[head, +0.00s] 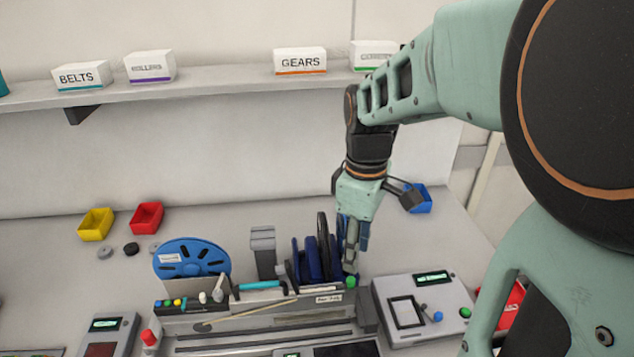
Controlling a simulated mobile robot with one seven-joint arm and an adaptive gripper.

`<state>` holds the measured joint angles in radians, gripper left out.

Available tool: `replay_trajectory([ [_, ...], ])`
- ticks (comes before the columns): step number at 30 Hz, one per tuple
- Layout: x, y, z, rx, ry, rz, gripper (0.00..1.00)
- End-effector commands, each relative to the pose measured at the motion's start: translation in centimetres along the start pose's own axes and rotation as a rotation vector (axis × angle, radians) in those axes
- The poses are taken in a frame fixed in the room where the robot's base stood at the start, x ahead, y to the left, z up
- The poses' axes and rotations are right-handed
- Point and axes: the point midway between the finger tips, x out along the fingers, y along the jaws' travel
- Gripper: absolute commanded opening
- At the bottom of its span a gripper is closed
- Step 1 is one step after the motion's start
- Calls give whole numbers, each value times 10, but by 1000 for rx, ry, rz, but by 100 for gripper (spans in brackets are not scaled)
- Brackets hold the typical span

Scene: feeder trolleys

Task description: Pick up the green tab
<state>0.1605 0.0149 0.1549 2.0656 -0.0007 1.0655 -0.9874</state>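A small round green piece (351,282), which looks like the green tab, shows at the right end of the feeder rack (285,306), beside the dark blue reels. My gripper (351,262) points down just above and behind it, close to the right side of the reels. The fingertips are partly lost among the reels and rack parts. I cannot tell whether they touch the green piece or how far apart they are.
Dark reels (311,258) stand upright left of my gripper, and a blue reel (191,259) stands farther left. A grey device (404,312) with a screen sits at right. Yellow (96,224) and red (146,218) bins are at back left. A shelf (215,84) with labelled boxes runs above.

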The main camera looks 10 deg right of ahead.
Motion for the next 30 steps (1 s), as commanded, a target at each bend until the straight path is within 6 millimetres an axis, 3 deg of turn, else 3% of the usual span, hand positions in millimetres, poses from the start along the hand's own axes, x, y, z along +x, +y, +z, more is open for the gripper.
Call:
replay_trajectory([
  [3,20,0,0,0,-2,-3,34],
  [11,40,2,-2,1,-1,0,34],
  [20,80,5,-7,1,-1,1,34],
  [30,86,6,-8,1,1,5,32],
])
